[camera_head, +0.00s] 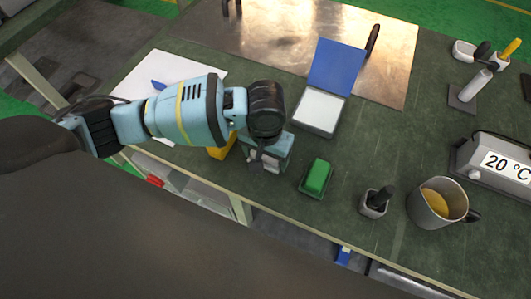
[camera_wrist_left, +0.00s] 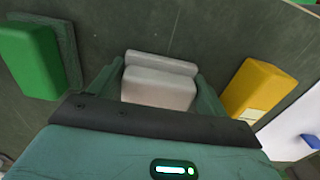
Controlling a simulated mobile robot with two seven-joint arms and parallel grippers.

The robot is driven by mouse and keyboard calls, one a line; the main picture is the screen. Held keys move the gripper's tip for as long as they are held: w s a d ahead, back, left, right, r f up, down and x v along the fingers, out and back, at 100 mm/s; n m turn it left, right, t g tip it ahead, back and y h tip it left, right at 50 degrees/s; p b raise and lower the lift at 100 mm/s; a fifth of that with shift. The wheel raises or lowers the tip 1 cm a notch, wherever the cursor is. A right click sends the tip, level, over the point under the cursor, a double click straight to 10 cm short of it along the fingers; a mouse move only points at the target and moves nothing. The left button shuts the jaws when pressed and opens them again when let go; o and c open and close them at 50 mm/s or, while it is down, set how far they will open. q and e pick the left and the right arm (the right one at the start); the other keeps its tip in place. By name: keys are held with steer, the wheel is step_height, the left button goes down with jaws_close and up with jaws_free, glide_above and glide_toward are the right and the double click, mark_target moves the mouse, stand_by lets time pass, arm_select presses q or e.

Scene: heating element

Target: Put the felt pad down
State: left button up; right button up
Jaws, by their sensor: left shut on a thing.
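The felt pad appears to be the pale grey block with a slightly wider grey layer behind it (camera_wrist_left: 158,86), seen in the left wrist view. My left gripper (camera_wrist_left: 157,88) is shut on it, with one finger on each side. In the head view my left gripper (camera_head: 264,160) points down over the bench's near edge, between a yellow block and a green block, and largely hides the pad. I cannot tell whether the pad touches the bench top. My right gripper is not in view.
The green block (camera_head: 317,177) stands close right of the gripper, the yellow block (camera_head: 222,149) close left. An open blue-lidded box (camera_head: 320,111) lies behind. A small dark-handled holder (camera_head: 374,203), a mug (camera_head: 425,207) and a 20 °C device (camera_head: 500,163) stand right. Bench top (camera_head: 385,140) shows bare patches.

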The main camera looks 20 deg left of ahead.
arm_select(q)
steer(key=o, duration=0.9)
steer(key=shift+c, duration=0.2)
steer(key=shift+r, duration=0.1)
step_height(320, 180, up, 11)
steer(key=p, duration=0.2)
steer(key=shift+p, duration=0.3)
steer(key=shift+r, duration=0.6)
